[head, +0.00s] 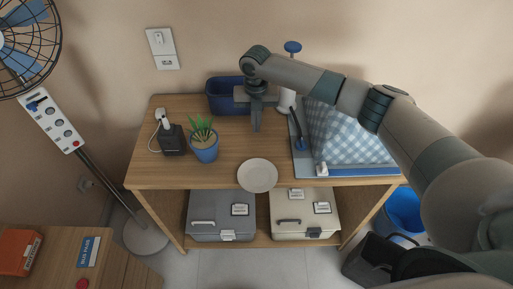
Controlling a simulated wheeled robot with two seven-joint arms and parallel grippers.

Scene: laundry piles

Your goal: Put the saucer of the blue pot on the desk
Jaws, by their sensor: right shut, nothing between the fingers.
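The blue pot (206,153) holds a green spiky plant and stands upright on the wooden desk (172,178), left of centre. A pale round saucer (258,175) lies at the desk's front edge, right of the pot and apart from it. Its near rim seems to reach past the edge. My right gripper (256,129) is shut and empty, pointing down over the back of the desk, behind the saucer and right of the pot. My left gripper is not in view.
A dark blue bin (224,96) is at the back of the desk. A black box (173,140) with a white device stands left of the pot. A checkered cloth (342,137) lies on an ironing surface at right. Grey (222,214) and cream (303,211) cases sit below.

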